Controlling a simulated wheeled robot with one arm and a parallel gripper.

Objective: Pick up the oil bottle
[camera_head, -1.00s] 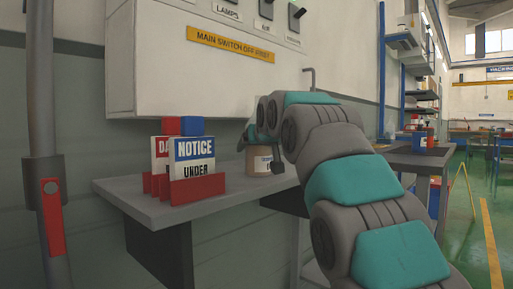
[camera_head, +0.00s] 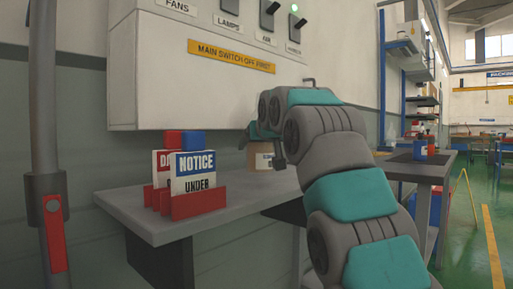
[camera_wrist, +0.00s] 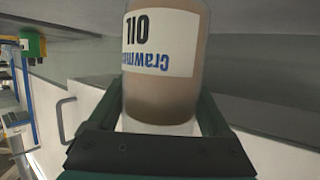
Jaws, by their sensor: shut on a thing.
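The oil bottle (camera_wrist: 165,85) is tan with a white label, printed with "OIL" in black and a blue word below it, shown upside down in the wrist view. My gripper (camera_wrist: 162,118) is shut on it, with a dark green finger on each side. In the head view the bottle (camera_head: 261,157) is partly hidden behind my arm. It appears upright, a little above the back of the grey wall shelf (camera_head: 215,205).
A red holder (camera_head: 193,203) with notice signs stands on the shelf, left of the bottle. A white switch panel (camera_head: 160,60) hangs on the wall above. A grey pole (camera_head: 44,110) is at far left. Another grey table (camera_head: 415,168) stands at right. Green floor is open beyond.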

